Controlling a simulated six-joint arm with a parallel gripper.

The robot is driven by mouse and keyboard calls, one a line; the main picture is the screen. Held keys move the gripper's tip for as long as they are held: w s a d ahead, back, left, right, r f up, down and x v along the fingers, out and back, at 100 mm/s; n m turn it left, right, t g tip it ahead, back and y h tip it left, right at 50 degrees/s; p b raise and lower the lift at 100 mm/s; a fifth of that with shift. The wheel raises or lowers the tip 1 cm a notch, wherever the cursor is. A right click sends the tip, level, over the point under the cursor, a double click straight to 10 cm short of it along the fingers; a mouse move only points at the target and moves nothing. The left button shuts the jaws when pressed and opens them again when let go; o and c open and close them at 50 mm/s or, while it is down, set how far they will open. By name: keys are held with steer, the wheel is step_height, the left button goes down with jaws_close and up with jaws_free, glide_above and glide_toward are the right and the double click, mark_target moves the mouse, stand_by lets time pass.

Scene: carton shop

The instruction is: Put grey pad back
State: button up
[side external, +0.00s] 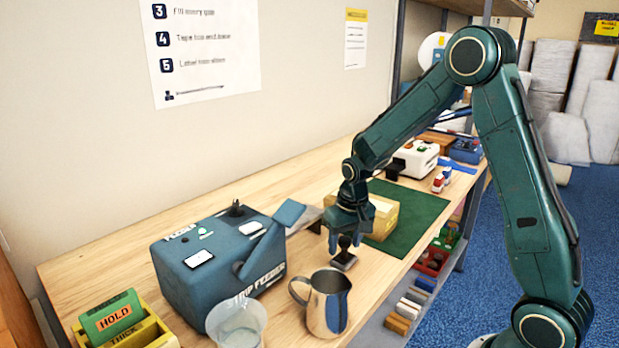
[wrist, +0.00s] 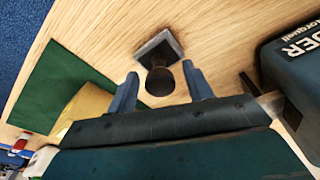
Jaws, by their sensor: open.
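The grey pad (side external: 344,262) is a small square piece lying flat on the wooden bench. A dark round knob stands on it. In the wrist view the pad (wrist: 168,42) shows with its knob (wrist: 160,80) toward the camera. My gripper (side external: 346,240) is over the pad, pointing down. In the wrist view my gripper (wrist: 161,84) is open, with one blue finger on each side of the knob. A gap shows between the knob and each finger. The fingers partly hide the knob in the side view.
A blue tape feeder (side external: 218,255) stands left of the pad. A steel pitcher (side external: 325,303) and a clear cup (side external: 237,325) stand nearer the camera. A carton (side external: 383,217) sits on a green mat (side external: 425,208) behind. A yellow rack (side external: 150,335) is at lower left.

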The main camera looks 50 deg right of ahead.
mark_target(348, 261)
step_height(348, 261, up, 12)
steer(key=s, duration=0.1)
steer(key=shift+s+a, duration=0.3)
steer(key=shift+a, duration=0.05)
stand_by(0.8)
steer(key=s+a+r+n+t, duration=0.1)
steer(key=s+a+r, duration=0.1)
steer(key=s, duration=0.5)
steer(key=s+a+r+n+t, duration=0.1)
steer(key=s+a+r+n, duration=0.1)
steer(key=s, duration=0.5)
steer(key=s+a+r+n+t, duration=0.1)
steer(key=s+a+r+t, duration=0.1)
steer(key=s+a, duration=0.3)
steer(key=shift+s+a+r+n+y, duration=0.15)
steer(key=shift+s+r+n+y, duration=0.2)
steer(key=shift+s+r, duration=0.7)
